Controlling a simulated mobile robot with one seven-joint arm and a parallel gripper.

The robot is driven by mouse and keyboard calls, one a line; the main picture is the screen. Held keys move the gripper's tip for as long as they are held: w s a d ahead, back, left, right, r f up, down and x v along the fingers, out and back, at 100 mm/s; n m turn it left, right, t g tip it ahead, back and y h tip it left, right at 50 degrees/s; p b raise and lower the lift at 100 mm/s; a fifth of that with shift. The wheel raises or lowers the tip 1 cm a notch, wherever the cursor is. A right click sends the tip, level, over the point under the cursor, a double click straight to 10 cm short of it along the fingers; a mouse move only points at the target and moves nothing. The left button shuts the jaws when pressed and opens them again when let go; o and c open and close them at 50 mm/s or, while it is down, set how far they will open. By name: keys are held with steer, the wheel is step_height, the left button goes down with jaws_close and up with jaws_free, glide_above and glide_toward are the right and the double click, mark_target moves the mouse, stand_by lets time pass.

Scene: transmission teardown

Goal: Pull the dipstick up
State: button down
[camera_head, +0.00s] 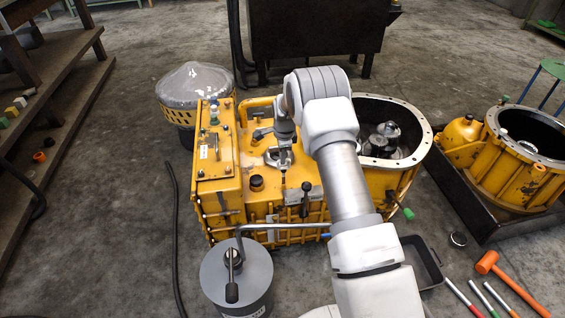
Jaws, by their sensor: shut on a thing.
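The yellow transmission housing (232,212) stands on the floor in the middle of the view. My gripper (281,160) is over its top, left of the round opening, and points down. It is shut on the dipstick (283,177), of which only a small thin part shows just below the fingers. The fingers and arm hide the dipstick's top, and I cannot tell how far it stands out of the housing.
A black-knobbed lever (305,196) stands close to the right of my gripper. A grey drum (238,280) with a crank is in front. A second yellow housing (478,150) is at right. An orange mallet (505,280) lies at front right. Open floor is at left.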

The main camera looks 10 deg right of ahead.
step_height(320, 180, up, 4)
steer(key=shift+r+p, duration=0.15)
steer(key=shift+p, duration=0.45)
steer(key=c, duration=0.9)
jaws_free()
steer(key=shift+r, duration=0.1)
step_height(320, 180, up, 17)
steer(key=p, duration=0.5)
glide_above(282, 171)
steer(key=s, duration=0.3)
steer(key=shift+s+d, duration=0.1)
steer(key=shift+s, duration=0.05)
